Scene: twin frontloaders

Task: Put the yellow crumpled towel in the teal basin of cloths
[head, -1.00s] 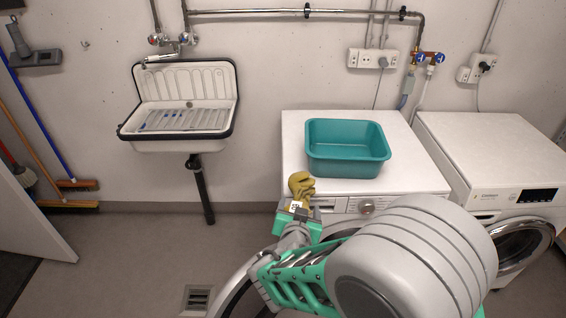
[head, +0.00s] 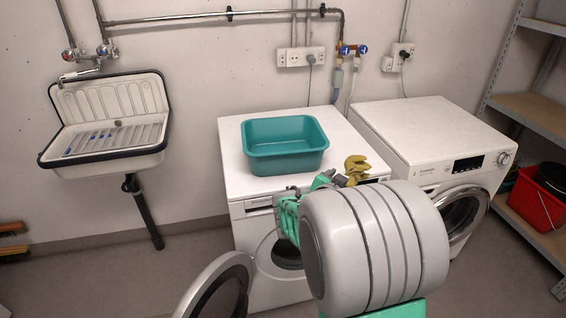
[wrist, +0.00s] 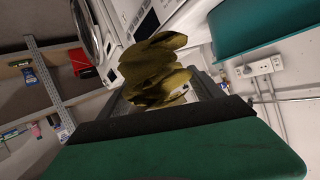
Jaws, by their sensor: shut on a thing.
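The yellow crumpled towel (head: 355,167) is held by my gripper (head: 338,180) near the front right corner of the left machine's top. In the wrist view the towel (wrist: 152,70) is bunched between the fingers of my gripper (wrist: 155,88), which is shut on it. The teal basin (head: 286,160) stands on the left washing machine, to the left of the towel in the head view. Part of the basin (wrist: 255,30) shows at the top right of the wrist view. I cannot see cloths inside the basin from here. My arm hides part of the machine front.
The left washing machine (head: 232,150) has its round door (head: 222,290) swung open. A second washing machine (head: 420,130) stands to its right. A sink (head: 110,120) hangs on the left wall. A shelf with a red bucket (head: 538,198) is at right.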

